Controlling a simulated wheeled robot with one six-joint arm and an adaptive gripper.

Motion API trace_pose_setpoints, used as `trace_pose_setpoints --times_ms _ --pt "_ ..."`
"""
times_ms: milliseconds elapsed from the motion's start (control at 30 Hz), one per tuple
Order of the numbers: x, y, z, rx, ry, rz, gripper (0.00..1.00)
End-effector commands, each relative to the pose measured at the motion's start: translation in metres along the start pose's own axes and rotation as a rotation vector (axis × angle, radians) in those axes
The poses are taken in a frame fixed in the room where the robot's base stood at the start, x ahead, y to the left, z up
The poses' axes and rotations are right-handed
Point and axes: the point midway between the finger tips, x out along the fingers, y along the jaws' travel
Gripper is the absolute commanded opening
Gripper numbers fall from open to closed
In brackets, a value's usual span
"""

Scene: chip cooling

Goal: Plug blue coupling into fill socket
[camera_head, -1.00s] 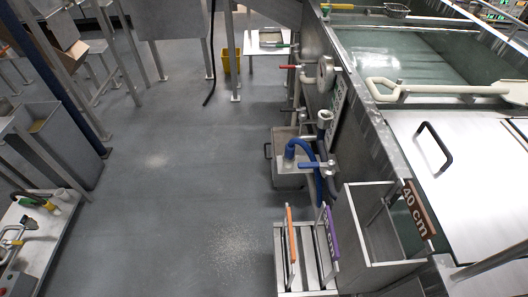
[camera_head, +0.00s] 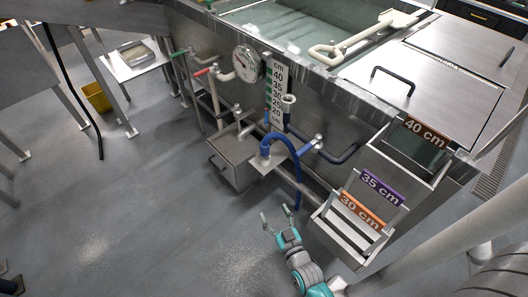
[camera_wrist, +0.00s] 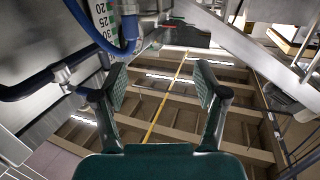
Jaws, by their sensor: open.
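A blue hose (camera_head: 276,138) arches over a small grey shelf on the tank's side, and its blue coupling end seems to point down there; the exact seat is hard to tell. A pale round-mouthed fitting (camera_head: 289,99), which looks like the fill socket, stands above it beside the level scale. My gripper (camera_head: 276,213) is open and empty, below and in front of the blue hose, apart from it. In the wrist view my gripper (camera_wrist: 163,88) has its fingers wide apart with nothing between them. The blue hose (camera_wrist: 88,28) shows there at upper left.
A grey box (camera_head: 235,160) hangs left of the hose. The stepped rack (camera_head: 350,225) with 30, 35 and 40 cm labels stands close right of my arm. A dark pipe (camera_head: 340,157) runs along the tank. The floor (camera_head: 150,200) at left is clear.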

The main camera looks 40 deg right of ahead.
Motion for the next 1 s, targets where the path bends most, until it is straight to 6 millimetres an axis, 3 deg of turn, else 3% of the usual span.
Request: trace_pose_setpoints --times_ms 33,100,333,500,1000 --pt "0.025 0.007 0.000 0.003 0.015 0.020 0.72" --pt "0.055 0.015 0.001 0.004 0.030 0.045 0.72" --pt "0.133 0.044 -0.004 0.007 0.065 0.109 0.72" --pt "0.160 0.057 -0.009 0.007 0.076 0.133 0.72" --pt "0.217 0.067 -0.014 0.007 0.078 0.137 0.72"
